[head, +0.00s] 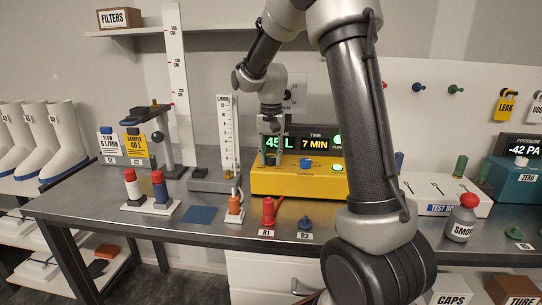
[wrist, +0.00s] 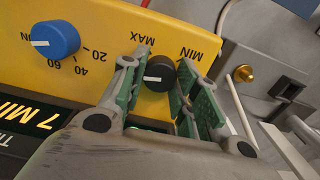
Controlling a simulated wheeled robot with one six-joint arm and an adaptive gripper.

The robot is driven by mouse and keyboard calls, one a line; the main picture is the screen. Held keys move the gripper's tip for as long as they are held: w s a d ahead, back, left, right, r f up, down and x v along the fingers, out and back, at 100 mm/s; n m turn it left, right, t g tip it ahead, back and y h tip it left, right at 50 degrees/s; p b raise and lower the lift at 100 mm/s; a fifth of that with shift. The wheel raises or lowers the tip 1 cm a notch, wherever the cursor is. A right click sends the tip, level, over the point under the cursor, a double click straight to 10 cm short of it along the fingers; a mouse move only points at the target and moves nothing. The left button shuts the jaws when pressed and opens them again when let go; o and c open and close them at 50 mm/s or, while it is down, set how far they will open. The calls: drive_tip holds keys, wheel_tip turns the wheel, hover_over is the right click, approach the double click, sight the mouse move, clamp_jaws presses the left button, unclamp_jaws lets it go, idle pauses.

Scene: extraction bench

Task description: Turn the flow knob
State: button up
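The flow knob appears to be the small black knob (wrist: 160,74) between MAX and MIN on the yellow pump box (head: 330,184). Its white pointer line faces left in the wrist view. My gripper (wrist: 158,72) is at the knob, with one green-padded finger on each side. The fingers stand apart, with a narrow gap seen on the left; contact on the right is unclear. In the head view my gripper (head: 271,146) is over the left part of the box and largely hides the knob. The display (head: 318,142) reads 7 MIN, beside a partly covered green number.
A blue dial (wrist: 55,40) with numbers sits beside the black knob; it also shows in the head view (head: 306,163). A scaled flow column (head: 228,135) stands left of the box. Red (head: 270,212) and blue (head: 305,224) pieces stand in front.

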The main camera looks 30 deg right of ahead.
sight(271, 157)
drive_tip(key=shift+n, duration=0.3)
drive_tip(key=n, duration=0.3)
drive_tip(key=shift+n, duration=2.2)
drive_tip(key=o, duration=1)
wheel_tip(271, 157, up, 12)
drive_tip(key=shift+r, duration=0.1)
